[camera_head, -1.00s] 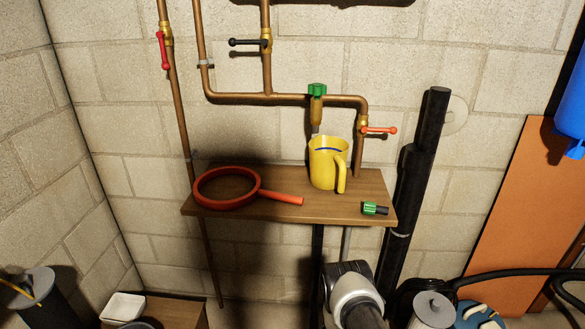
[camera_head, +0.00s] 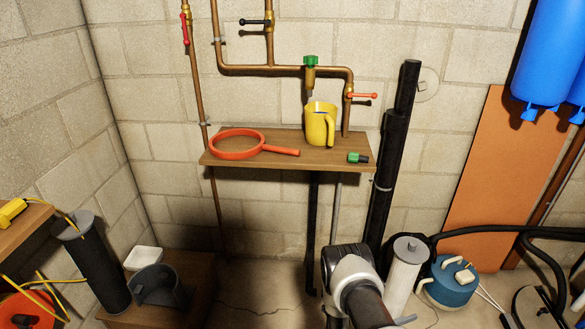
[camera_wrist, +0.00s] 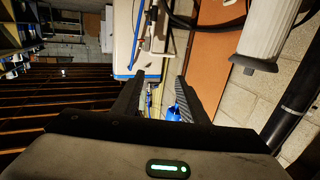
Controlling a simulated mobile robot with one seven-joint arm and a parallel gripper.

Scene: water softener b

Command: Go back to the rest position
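My arm shows at the bottom centre of the head view, below the wooden shelf and apart from it; the fingers are out of sight there. In the wrist view my gripper (camera_wrist: 160,100) has its two dark fingers spread apart with nothing held between them. The wrist picture is turned sideways and looks out over the room. Blue and white equipment and an orange board (camera_wrist: 212,55) lie beyond the fingers.
The shelf (camera_head: 240,162) bears a red ring-shaped wrench (camera_head: 283,150), a yellow jug (camera_head: 318,124) under a green-handled tap (camera_head: 310,62), and a small green-and-black part (camera_head: 357,158). A white cylinder (camera_head: 403,275), a blue-and-white canister (camera_head: 450,283) and black hoses stand right of my arm.

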